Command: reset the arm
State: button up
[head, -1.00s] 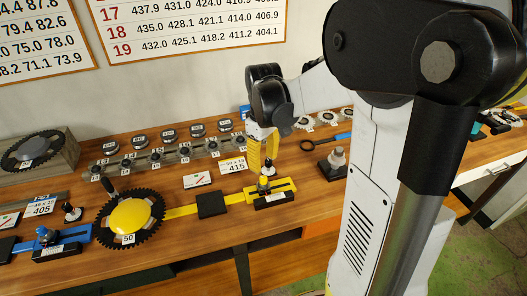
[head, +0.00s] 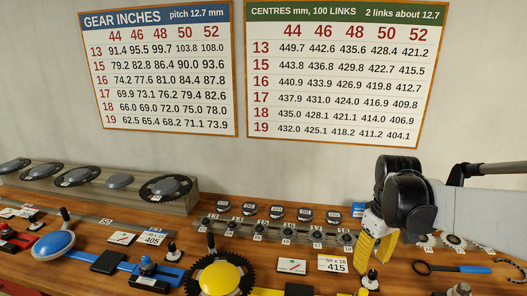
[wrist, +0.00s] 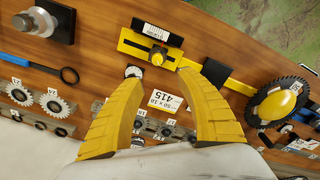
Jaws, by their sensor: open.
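My gripper (head: 376,248) has yellow fingers and hangs over the bench, just right of the white "415" card (head: 332,263). In the wrist view my gripper (wrist: 160,76) is open, with its two fingers apart and nothing between them. The card (wrist: 163,101) shows between the fingers, below them on the bench. My arm reaches in from the right edge of the head view, bent at a black joint.
A yellow-hubbed chainring (head: 220,278) and a blue-hubbed one (head: 53,245) lie on the bench. A yellow bar fixture (wrist: 152,47) lies beyond the fingertips. Two number charts (head: 160,70) hang on the wall.

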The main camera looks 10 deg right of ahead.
jog(key=s+a+f+m+t+b, duration=0.1)
jog(key=s+a+m+t+b, duration=0.2)
jog(key=s+a, duration=0.7)
jog(key=a+t+b, duration=0.2)
jog(key=t, duration=0.1)
jog(key=shift+s+a+f+t, duration=0.3)
jog(key=shift+a+f+t, duration=0.05)
jog(key=shift+a+t, duration=0.05)
